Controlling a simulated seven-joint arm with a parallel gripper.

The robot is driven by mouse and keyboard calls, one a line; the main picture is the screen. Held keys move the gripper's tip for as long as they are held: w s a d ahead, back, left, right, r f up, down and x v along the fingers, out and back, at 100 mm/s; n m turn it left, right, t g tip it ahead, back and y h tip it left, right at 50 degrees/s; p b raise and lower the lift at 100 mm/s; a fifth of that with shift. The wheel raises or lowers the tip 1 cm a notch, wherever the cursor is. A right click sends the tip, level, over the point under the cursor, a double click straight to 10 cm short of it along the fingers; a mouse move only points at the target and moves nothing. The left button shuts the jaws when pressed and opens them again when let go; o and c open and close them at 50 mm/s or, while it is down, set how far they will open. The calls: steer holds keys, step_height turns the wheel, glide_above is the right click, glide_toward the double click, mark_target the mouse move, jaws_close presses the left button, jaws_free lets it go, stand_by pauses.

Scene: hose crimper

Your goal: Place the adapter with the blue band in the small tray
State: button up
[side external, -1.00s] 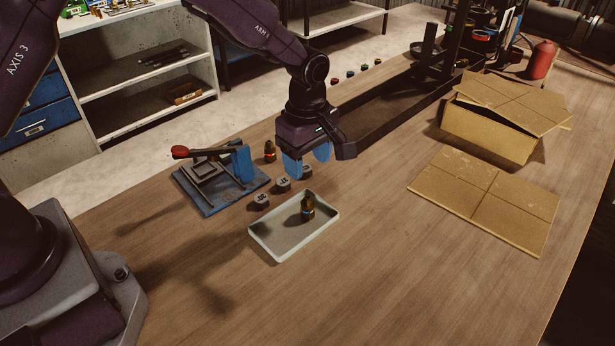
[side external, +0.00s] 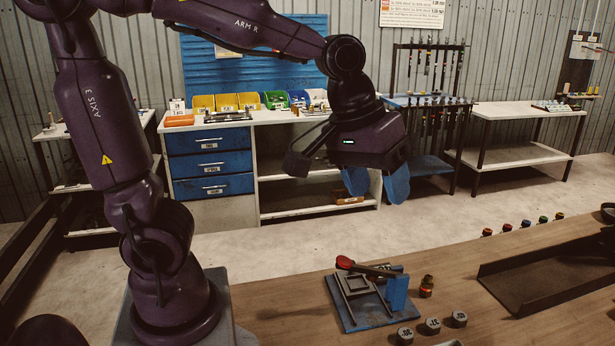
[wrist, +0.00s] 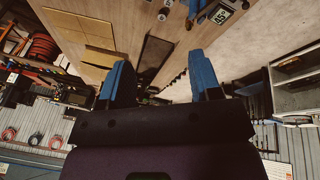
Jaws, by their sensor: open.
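My gripper (side external: 376,183) is open and empty, raised above the bench, with its two blue fingers apart. The fingers also show spread in the wrist view (wrist: 158,75), with nothing between them. A brass adapter with a dark top (side external: 426,286) stands upright on the bench beside the blue-based crimper; its band looks reddish. Only a pale edge of the small tray (side external: 450,343) shows at the bottom of the side view. The tray's inside is out of frame there.
The crimper (side external: 368,298) has a red-tipped lever. Several grey numbered dies (side external: 432,326) stand in front of it. A dark long trough (side external: 545,275) lies to the right, with coloured caps (side external: 507,227) behind. A blue-drawered cabinet (side external: 210,165) stands behind the bench.

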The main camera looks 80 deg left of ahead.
steer(key=s+a+m+t, duration=0.1)
steer(key=s+a+m, duration=0.1)
steer(key=s+m, duration=0.3)
steer(key=s+r, duration=0.1)
steer(key=s, duration=0.3)
steer(key=shift+m+t+y, duration=0.4)
